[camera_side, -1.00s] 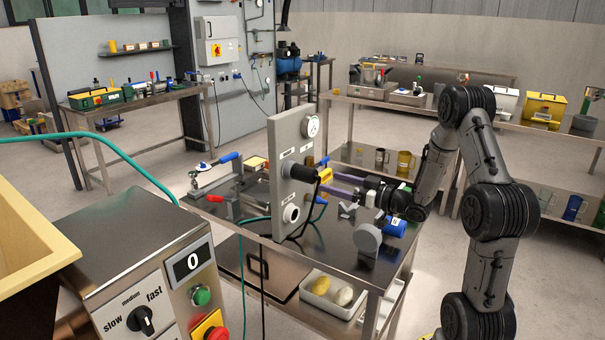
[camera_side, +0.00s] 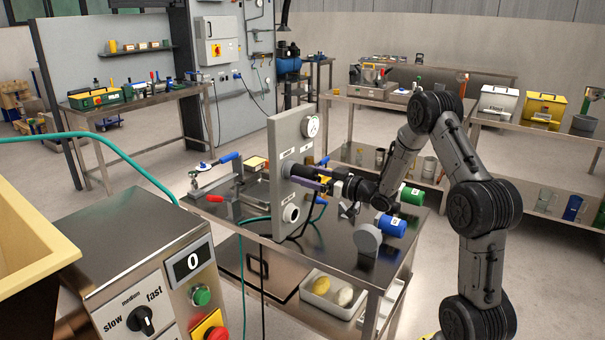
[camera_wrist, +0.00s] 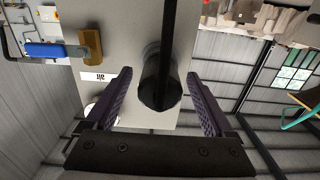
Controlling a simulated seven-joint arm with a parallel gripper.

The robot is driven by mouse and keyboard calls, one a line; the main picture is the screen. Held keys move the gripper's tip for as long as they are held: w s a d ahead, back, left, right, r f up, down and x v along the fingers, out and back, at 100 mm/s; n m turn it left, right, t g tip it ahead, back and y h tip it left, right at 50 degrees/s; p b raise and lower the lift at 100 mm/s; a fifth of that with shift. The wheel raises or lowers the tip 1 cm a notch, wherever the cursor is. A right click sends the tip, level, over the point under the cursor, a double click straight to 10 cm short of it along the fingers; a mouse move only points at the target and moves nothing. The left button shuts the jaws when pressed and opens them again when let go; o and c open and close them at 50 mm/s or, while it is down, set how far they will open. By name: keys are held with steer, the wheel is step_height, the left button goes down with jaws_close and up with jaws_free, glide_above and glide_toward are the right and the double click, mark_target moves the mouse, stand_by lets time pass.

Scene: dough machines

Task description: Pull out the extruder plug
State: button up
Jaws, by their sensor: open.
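The plug (camera_wrist: 160,88) is a dark cylinder standing out from the grey panel, with a black cable running from it past the top of the wrist view. The upright grey panel (camera_side: 286,131) carries a round gauge (camera_side: 312,126) and a lower round socket (camera_side: 291,214). My gripper (camera_wrist: 158,76) is open, with one purple finger on each side of the plug and a visible gap to both. In the side view my gripper (camera_side: 308,178) is close to the panel's face at mid height, and the plug is largely hidden there by the fingers.
A blue cylinder (camera_side: 391,226), a green cylinder (camera_side: 411,195) and a grey disc (camera_side: 368,238) sit on the steel table at the right of the panel. A black cable hangs near the panel.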

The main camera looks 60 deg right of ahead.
mark_target(320, 178)
stand_by(0.9)
jaws_close()
stand_by(0.7)
steer(key=shift+s, duration=0.45)
stand_by(0.5)
steer(key=shift+s, duration=1.2)
steer(key=shift+s, duration=3.15)
